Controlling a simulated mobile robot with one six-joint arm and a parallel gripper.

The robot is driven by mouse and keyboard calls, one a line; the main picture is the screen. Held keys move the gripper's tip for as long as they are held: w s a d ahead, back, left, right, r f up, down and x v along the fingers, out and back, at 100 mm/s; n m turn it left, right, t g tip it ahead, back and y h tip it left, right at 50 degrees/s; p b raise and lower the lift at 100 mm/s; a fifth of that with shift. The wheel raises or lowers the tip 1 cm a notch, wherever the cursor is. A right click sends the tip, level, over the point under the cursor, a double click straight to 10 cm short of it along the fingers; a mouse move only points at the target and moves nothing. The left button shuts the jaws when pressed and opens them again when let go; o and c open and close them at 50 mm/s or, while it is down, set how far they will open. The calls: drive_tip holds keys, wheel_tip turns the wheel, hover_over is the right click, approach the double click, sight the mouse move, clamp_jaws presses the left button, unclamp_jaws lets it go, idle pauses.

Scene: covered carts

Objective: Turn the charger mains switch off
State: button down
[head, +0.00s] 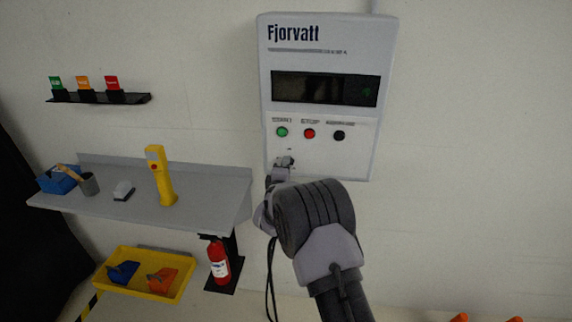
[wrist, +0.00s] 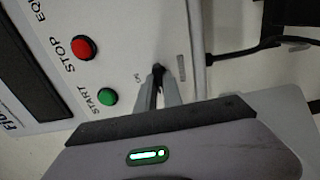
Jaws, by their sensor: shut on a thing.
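The charger (head: 318,60) is a pale wall box marked Fjorvatt, with a dark display and a green, a red and a black button in a row. My gripper (head: 283,164) is at its lower left face, below the green button. In the wrist view my gripper's two fingers (wrist: 158,92) are closed around a small black switch knob (wrist: 158,70) on the charger's face. The fingers and my wrist hide most of the knob in the head view, and its exact setting cannot be read.
A grey shelf (head: 215,197) at left holds a yellow handheld device (head: 160,176) and a blue box (head: 58,180). A red fire extinguisher (head: 218,262) and a yellow tray (head: 180,293) are below. A black cable (wrist: 235,52) runs near the charger's edge.

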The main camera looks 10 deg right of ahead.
idle(0.4)
drive_tip(key=c, duration=1.5)
unclamp_jaws()
drive_tip(key=p+v, duration=0.1)
drive_tip(key=v, duration=1.6)
drive_tip(key=shift+s, duration=0.2)
